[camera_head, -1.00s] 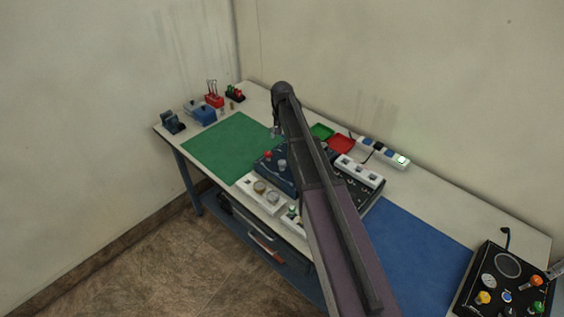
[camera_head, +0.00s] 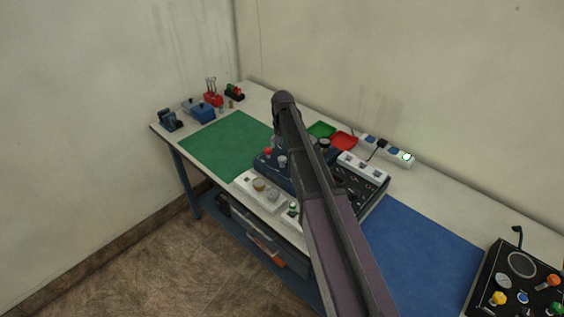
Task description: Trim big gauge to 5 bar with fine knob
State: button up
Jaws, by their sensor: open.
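A black panel (camera_head: 488,275) stands at the bottom right, partly cut off by the frame. It carries a large round gauge (camera_head: 521,264) whose needle and reading are too small to make out. Around it sit a yellow knob (camera_head: 498,298), a white knob (camera_head: 503,281), a blue knob (camera_head: 523,299), an orange knob (camera_head: 554,281) and a green knob (camera_head: 556,308). I cannot tell which is the fine knob. My gripper (camera_head: 277,142) is open, small and partly hidden below the arm's far end, over the middle of the bench, far left of the panel.
The bench holds a green mat (camera_head: 222,145), a blue mat (camera_head: 420,255), a blue box with knobs (camera_head: 268,168), a black-and-white device (camera_head: 372,180), a green tray (camera_head: 321,129), a red tray (camera_head: 344,141) and a power strip (camera_head: 403,157). Walls stand behind. My arm hides part of the middle.

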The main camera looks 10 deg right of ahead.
aim_at(282, 158)
jog(key=shift+f+b, duration=2.95)
jog(key=shift+f, duration=0.25)
jog(key=c, duration=1.2)
